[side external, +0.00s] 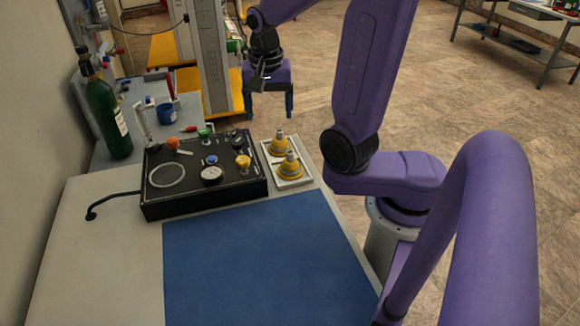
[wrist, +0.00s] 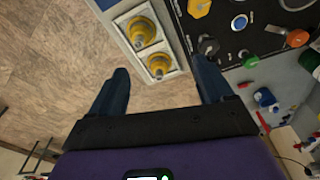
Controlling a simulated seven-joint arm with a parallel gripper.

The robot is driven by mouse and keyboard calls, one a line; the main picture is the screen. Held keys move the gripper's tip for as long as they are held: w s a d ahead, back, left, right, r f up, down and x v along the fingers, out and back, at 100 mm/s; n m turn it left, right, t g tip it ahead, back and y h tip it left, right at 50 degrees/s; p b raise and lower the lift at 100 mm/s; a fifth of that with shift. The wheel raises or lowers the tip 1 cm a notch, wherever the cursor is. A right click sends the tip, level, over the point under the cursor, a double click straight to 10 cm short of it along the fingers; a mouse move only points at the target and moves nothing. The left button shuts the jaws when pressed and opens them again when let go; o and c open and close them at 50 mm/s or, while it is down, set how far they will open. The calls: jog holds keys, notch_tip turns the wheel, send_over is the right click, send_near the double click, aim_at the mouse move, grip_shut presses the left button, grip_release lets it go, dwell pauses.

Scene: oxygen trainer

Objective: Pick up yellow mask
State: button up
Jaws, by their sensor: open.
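Two yellow masks, cone-shaped with grey tips, stand in a white tray (side external: 304,179) beside the black panel. The rear mask (side external: 279,146) is nearer my gripper, and the front mask (side external: 290,170) is nearer the blue mat. In the wrist view the nearer mask (wrist: 158,66) shows between my fingers, and the other mask (wrist: 142,31) lies beyond it. My gripper (side external: 269,112) is open, empty and pointing down, above and behind the tray, apart from both masks. Its spread fingers also show in the wrist view (wrist: 161,70).
A black panel (side external: 205,196) with several coloured knobs and a gauge stands directly left of the tray. A green bottle (side external: 106,122) and a blue cup (side external: 165,113) stand behind it. A blue mat (side external: 260,260) lies clear in front.

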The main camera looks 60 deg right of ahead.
jog(key=s+d+m, duration=0.3)
jog(key=m, duration=0.1)
send_near(290, 152)
notch_tip(290, 152, down, 5)
jog(key=shift+w, duration=0.1)
jog(key=shift+w+d+f, duration=0.1)
jog(key=shift+d+f, duration=0.1)
jog(key=shift+f, duration=0.95)
jog(key=shift+w+d+f, duration=0.1)
jog(key=shift+d+f, duration=0.05)
jog(key=shift+f, duration=1.05)
jog(key=shift+d+f, duration=0.2)
jog(key=shift+f, duration=0.95)
jog(key=c, duration=1.2)
